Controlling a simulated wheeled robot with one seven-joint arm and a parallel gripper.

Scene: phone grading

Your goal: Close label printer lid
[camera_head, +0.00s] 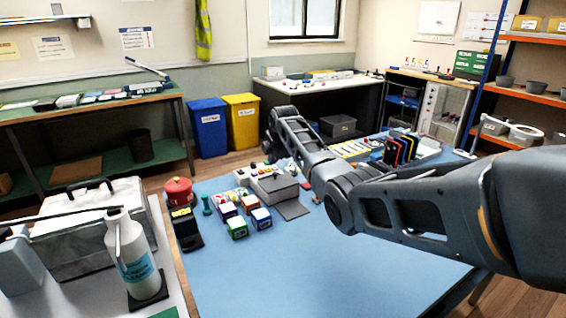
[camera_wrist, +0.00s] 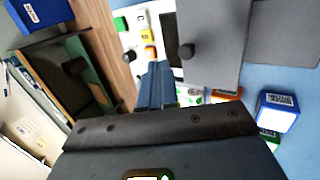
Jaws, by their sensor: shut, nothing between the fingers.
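A grey box-shaped unit (camera_head: 275,188), which looks like the label printer, stands on the blue table near its far left part. A flat grey panel (camera_head: 292,210) lies at its front right; I cannot tell whether it is hinged to the unit. In the wrist view a large grey panel (camera_wrist: 213,30) with a dark round knob rises beyond the fingers, and another flat grey panel (camera_wrist: 285,38) lies to its right. My gripper (camera_wrist: 156,85) is shut and empty, its fingertips just left of the large panel. Contact cannot be judged. In the head view my arm reaches over the table.
Several small coloured boxes (camera_head: 237,227) stand in front of the unit. A red round container (camera_head: 179,191) and a black device (camera_head: 186,229) are to the left. The front of the blue table (camera_head: 310,280) is clear.

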